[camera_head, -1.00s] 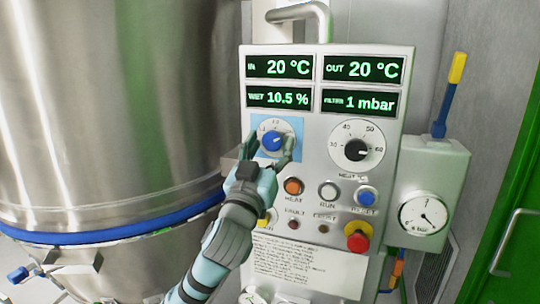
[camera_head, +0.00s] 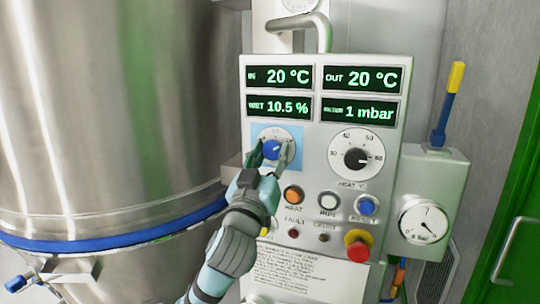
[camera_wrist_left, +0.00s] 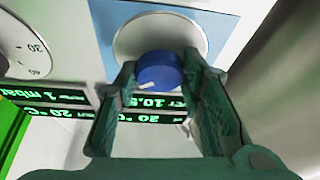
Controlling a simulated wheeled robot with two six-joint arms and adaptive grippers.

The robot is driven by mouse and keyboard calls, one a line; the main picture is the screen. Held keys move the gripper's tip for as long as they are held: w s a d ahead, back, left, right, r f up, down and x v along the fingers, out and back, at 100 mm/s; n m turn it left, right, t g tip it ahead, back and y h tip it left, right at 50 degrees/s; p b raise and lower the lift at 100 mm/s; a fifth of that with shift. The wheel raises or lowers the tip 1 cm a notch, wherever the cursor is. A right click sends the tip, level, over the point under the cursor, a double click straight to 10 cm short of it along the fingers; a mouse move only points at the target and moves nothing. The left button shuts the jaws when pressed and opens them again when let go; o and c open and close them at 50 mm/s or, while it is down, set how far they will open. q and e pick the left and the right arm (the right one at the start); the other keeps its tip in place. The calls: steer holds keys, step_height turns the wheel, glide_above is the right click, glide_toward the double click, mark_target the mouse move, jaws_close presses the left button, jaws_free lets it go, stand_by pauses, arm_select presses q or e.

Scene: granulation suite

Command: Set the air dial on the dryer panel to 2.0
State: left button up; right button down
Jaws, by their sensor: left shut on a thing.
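The air dial (camera_head: 271,149) is a blue knob on a white disc with a light blue square behind it, at the upper left of the dryer panel (camera_head: 318,230). My left gripper (camera_head: 272,154) reaches it from below, its fingers on either side of the knob. In the left wrist view the blue knob (camera_wrist_left: 160,72) sits between the two green fingertips, which are shut on it. The fingers hide part of the scale, so I cannot read the dial's setting. My right gripper is not in view.
The black heat dial (camera_head: 356,157) is right of the air dial. Orange heat (camera_head: 293,195), white run (camera_head: 328,201) and blue reset (camera_head: 366,206) buttons sit below, with a red emergency stop (camera_head: 358,246). A steel vessel (camera_head: 110,110) stands close on the left.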

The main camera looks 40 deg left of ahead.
arm_select(q)
steer(key=n+g+y, duration=0.1)
steer(key=n, duration=0.1)
steer(key=n+y, duration=0.1)
steer(key=n, duration=0.2)
steer(key=n+g+y, duration=0.1)
steer(key=n, duration=0.2)
steer(key=shift+d+g, duration=0.15)
steer(key=shift+g, duration=0.15)
steer(key=n+g, duration=0.1)
steer(key=n, duration=0.2)
steer(key=n+g+y, duration=0.1)
steer(key=n, duration=0.2)
steer(key=shift+w+r+g, duration=0.1)
steer(key=shift+g, duration=0.2)
steer(key=shift+n, duration=0.4)
steer(key=o, duration=1.1)
steer(key=shift+o, duration=0.2)
steer(key=v, duration=0.7)
steer(key=shift+d, duration=0.3)
steer(key=shift+a, duration=0.15)
